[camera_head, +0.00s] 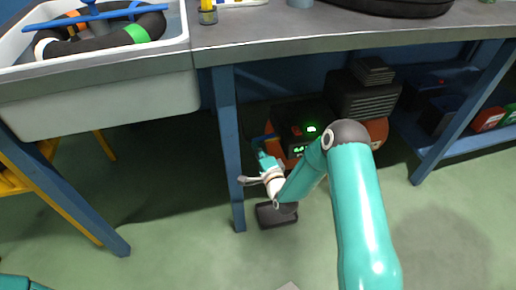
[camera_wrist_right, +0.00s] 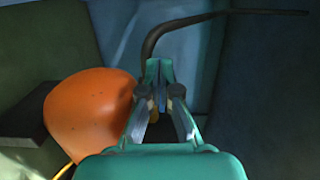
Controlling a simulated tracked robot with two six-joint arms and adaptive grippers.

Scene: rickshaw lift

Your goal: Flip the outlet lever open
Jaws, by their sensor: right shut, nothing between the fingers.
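The compressor (camera_head: 292,112) stands on the floor under the bench, with a dark housing, green lit displays and orange parts. My right gripper (camera_head: 260,151) reaches under the bench to its left side, near the blue bench leg. In the right wrist view, my right gripper (camera_wrist_right: 164,82) is shut with nothing between its fingers. The rounded orange tank end (camera_wrist_right: 88,115) is left of the fingers. My left gripper is out of view.
A blue bench leg (camera_head: 228,150) stands just left of the right gripper. A dark curved hose (camera_wrist_right: 205,18) runs above the fingers. A white sink (camera_head: 150,88) hangs at the left. A shelf with red items (camera_head: 488,118) is at the right. Open floor lies in front.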

